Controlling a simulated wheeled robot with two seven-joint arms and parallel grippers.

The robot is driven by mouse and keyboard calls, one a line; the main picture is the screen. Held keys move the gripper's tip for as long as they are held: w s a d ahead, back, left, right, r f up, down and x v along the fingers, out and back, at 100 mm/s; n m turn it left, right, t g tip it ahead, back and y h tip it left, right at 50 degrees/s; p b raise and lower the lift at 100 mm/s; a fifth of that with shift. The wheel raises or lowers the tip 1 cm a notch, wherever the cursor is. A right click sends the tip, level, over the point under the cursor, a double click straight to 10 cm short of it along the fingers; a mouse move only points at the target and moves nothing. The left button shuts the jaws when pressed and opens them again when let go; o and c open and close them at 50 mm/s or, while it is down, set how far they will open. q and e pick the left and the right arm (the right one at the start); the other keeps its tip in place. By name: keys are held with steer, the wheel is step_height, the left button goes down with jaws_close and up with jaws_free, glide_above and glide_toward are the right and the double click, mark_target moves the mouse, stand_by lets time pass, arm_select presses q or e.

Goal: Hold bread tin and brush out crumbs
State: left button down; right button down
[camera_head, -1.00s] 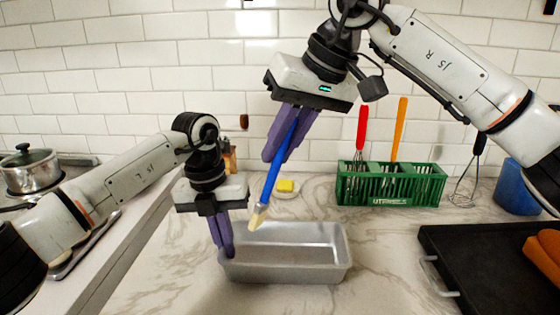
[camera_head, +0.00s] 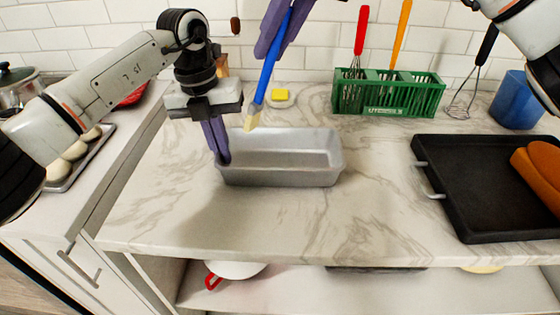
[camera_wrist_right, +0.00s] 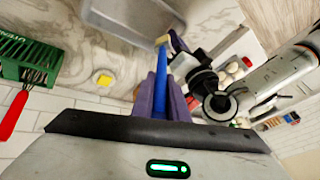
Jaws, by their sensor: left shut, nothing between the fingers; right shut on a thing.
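The grey metal bread tin (camera_head: 285,178) stands upright on the marble counter; part of it shows at the top of the right wrist view (camera_wrist_right: 120,28). My left gripper (camera_head: 221,158) is shut at the tin's left end, its fingertips at the rim; whether they touch it I cannot tell. My right gripper (camera_head: 271,48) is shut on a brush with a blue handle (camera_head: 265,78) and pale bristles (camera_head: 253,118). The brush points down, its bristles near the tin's back left corner, seemingly above it. It also shows in the right wrist view (camera_wrist_right: 162,65). I see no crumbs.
A green utensil rack (camera_head: 388,97) stands behind right, with a yellow sponge (camera_head: 280,94) on a small dish left of it. A black tray (camera_head: 480,185) lies at right, near a blue container (camera_head: 516,103). The counter in front of the tin is clear.

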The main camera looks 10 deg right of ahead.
arm_select(q)
steer(key=c, duration=1.9)
jaws_free()
steer(key=shift+c, duration=0.2)
step_height(320, 180, up, 12)
steer(key=a, duration=0.1)
steer(key=shift+a, duration=0.2)
